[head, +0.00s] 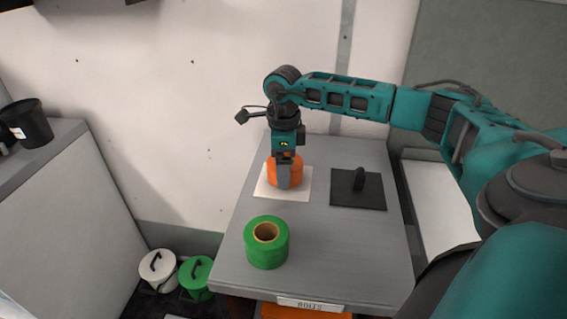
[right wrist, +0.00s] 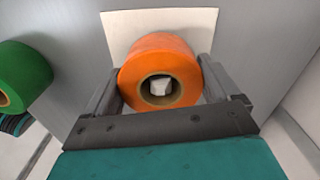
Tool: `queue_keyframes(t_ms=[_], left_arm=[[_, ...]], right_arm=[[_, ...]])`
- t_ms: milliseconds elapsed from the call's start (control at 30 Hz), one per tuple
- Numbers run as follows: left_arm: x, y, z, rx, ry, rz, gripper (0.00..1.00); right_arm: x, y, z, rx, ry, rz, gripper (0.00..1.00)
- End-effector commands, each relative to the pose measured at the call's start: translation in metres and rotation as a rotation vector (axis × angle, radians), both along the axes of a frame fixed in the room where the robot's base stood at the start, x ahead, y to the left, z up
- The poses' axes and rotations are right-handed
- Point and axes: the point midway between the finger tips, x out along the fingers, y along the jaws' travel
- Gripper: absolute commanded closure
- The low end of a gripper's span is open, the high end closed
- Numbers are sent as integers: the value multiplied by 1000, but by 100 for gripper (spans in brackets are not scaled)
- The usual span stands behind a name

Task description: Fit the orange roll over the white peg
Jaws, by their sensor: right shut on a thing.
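The orange roll (head: 272,172) is at the white square base (head: 301,190) on the grey table. In the right wrist view the orange roll (right wrist: 160,58) stands between the two fingers of my right gripper (right wrist: 162,95), which are shut on its sides. The white peg (right wrist: 159,86) shows inside the roll's core hole, a little off its middle. The white base (right wrist: 160,22) shows behind the roll. In the head view my right gripper (head: 286,180) hides part of the roll, and the peg is hidden. I cannot tell whether the roll touches the base. My left gripper is not in view.
A green roll (head: 266,250) stands near the table's front left. A black base with a black peg (head: 358,180) lies right of the white base. White and green bins (head: 158,267) stand on the floor at left. The table's front right is clear.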

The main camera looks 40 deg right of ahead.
Motion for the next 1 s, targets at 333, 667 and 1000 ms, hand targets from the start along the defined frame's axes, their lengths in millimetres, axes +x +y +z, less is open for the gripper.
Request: queue_keyframes(t_ms=[333, 667, 1000], left_arm=[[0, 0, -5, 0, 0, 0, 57], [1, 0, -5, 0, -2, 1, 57], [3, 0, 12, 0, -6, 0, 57]], right_arm=[[0, 0, -8, 0, 0, 0, 44], [0, 0, -8, 0, 0, 0, 0], [0, 0, 11, 0, 0, 0, 0]])
